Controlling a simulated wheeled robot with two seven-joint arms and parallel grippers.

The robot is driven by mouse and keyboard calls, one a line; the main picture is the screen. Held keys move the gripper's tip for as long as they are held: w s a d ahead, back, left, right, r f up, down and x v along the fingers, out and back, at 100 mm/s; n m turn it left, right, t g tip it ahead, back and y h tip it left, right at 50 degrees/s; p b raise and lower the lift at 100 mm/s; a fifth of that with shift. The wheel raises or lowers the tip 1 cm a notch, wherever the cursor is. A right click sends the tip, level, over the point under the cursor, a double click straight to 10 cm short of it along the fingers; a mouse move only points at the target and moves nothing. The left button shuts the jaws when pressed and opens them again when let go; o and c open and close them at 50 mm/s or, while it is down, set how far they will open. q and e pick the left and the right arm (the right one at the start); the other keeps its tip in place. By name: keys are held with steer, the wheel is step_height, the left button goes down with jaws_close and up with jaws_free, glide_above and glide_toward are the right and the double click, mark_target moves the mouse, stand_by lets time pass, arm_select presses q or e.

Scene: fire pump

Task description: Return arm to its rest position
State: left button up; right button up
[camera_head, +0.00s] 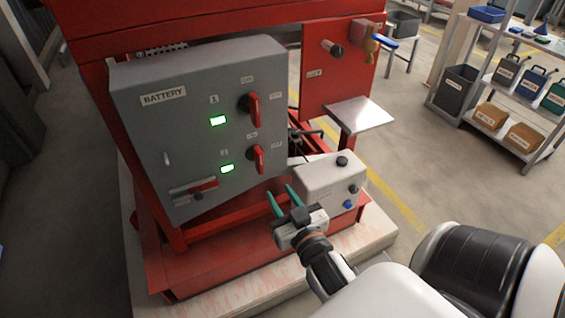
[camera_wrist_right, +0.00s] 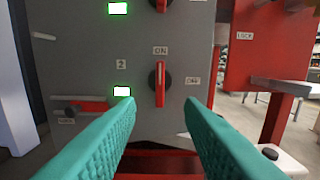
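My right gripper (camera_head: 282,199) is in front of the lower part of the grey battery panel (camera_head: 155,130). Its two green fingers (camera_wrist_right: 160,125) are apart with nothing between them, and they touch nothing that I can see. The panel has two red rotary switches: the upper one (camera_head: 254,109) and the lower one (camera_head: 259,158). In the right wrist view the lower switch (camera_wrist_right: 159,83) is upright, pointing at ON, just beyond the fingertips. Two green lights (camera_head: 218,120) on the panel are lit. My left gripper does not show in either view.
A white box (camera_head: 330,182) with knobs stands just right of my right gripper. A small metal shelf (camera_head: 352,115) juts from the red frame (camera_head: 250,245). A rack (camera_head: 515,85) with cans and boxes stands at the right. The floor between is clear.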

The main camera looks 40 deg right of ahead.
steer(key=shift+f, duration=0.1)
steer(key=s+a+f+n+g+y+p, duration=0.1)
steer(key=s+a+f+g, duration=0.15)
steer(key=f, duration=0.85)
steer(key=s+a+f+n+g+y+p, duration=0.1)
steer(key=s+a+f+g+y, duration=0.15)
steer(key=f, duration=0.75)
steer(key=s+a+f+n+g+y+p, duration=0.1)
steer(key=a+f+g, duration=0.2)
steer(key=f, duration=0.8)
steer(key=s+f+g+p, duration=0.1)
steer(key=s+f+g, duration=0.1)
steer(key=s+f, duration=0.3)
steer(key=s+d+f+n+g+p, duration=0.1)
steer(key=s+f+g, duration=0.2)
steer(key=s, duration=0.9)
steer(key=s+d+f+n+g+p, duration=0.1)
steer(key=s+f+g, duration=0.2)
steer(key=s+f, duration=0.5)
steer(key=shift+s+d, duration=0.15)
steer(key=shift+s, duration=0.45)
